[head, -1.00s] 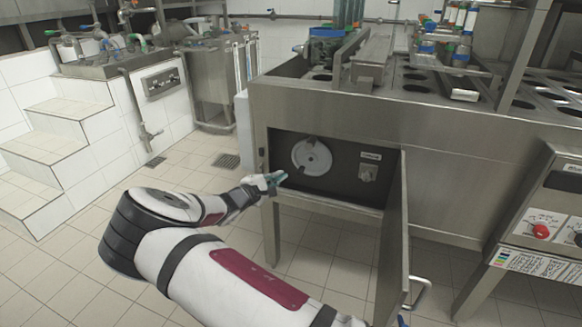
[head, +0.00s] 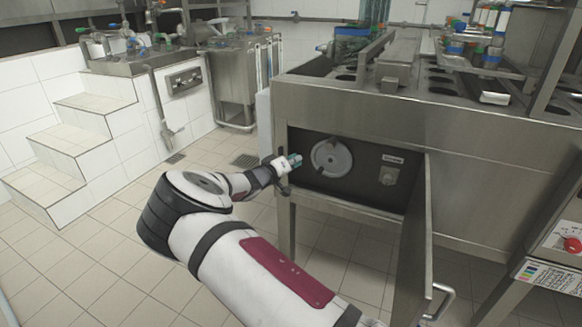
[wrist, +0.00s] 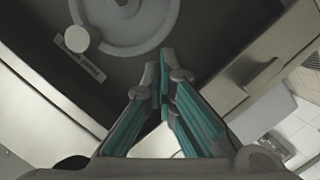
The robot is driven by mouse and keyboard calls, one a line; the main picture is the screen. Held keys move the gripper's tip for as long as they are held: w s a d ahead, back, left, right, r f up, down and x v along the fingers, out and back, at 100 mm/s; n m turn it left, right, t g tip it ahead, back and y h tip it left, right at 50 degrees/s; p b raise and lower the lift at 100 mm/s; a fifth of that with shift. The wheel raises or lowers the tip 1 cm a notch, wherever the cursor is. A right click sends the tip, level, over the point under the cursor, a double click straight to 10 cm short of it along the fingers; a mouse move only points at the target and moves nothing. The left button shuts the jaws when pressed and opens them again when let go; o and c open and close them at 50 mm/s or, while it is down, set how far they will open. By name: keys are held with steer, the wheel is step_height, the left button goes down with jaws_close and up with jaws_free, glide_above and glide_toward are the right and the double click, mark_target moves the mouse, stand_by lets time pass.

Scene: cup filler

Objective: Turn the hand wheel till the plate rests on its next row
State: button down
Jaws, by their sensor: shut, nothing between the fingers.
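The hand wheel (head: 343,160) is a pale grey disc inside the dark open recess at the front of the steel machine. In the wrist view part of the wheel (wrist: 135,30) fills the top, with a pale round knob (wrist: 76,38) by its rim. My gripper (head: 297,160) is just left of the wheel, at the recess's left edge, and appears apart from it. In the wrist view its teal-padded fingers (wrist: 165,85) are closed together, empty, below the wheel. I cannot pick out the plate or its rows.
A label (head: 392,158) and switch (head: 388,175) are right of the wheel. The open door (head: 425,240) hangs at the recess's right side. White steps (head: 75,160) stand at the left.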

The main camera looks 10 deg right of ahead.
mark_target(318, 164)
steer(key=d+f, duration=0.1)
steer(key=w+d+f+b, duration=0.1)
steer(key=d, duration=0.1)
steer(key=w+d+f, duration=0.1)
steer(key=shift+w+d+b, duration=0.1)
steer(key=shift+d+b, duration=0.25)
steer(key=shift+s+d+f, duration=0.3)
steer(key=shift+d+f, duration=0.05)
steer(key=shift+d, duration=0.1)
steer(key=shift+s+d+f+n+b, duration=0.3)
steer(key=shift+f+n+b, duration=0.1)
steer(key=shift+f, duration=0.15)
steer(key=shift+w+r, duration=0.1)
